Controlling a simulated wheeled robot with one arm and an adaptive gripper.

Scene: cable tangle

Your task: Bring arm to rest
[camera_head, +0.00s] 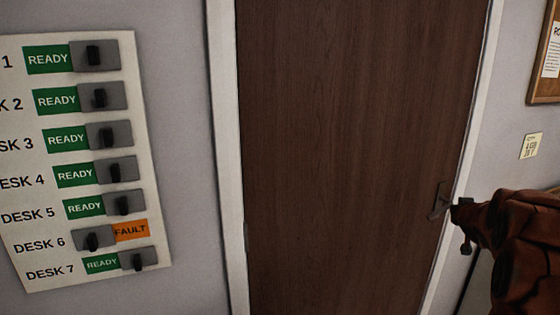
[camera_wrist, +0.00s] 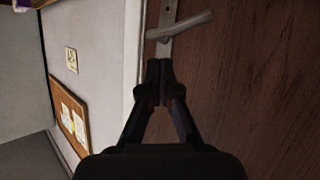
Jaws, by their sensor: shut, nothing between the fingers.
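My gripper (camera_wrist: 160,68) is shut and empty in the wrist view, its two dark fingertips together. It points toward the door handle (camera_wrist: 180,26), a grey lever on a metal plate, with the fingertips just below it in the picture. I cannot tell whether they touch. In the head view my brown arm reaches in from the right edge, and the gripper (camera_head: 459,208) is a small dark shape beside the handle (camera_head: 438,203). The gripper partly covers the handle area there.
A dark brown wooden door (camera_head: 350,150) in a white frame (camera_head: 225,150) stands shut. A desk status board (camera_head: 25,255) with several sliders hangs on the left wall; DESK 6 shows FAULT, the others READY. A cork board (camera_head: 543,92) and a small note (camera_head: 530,146) are at right.

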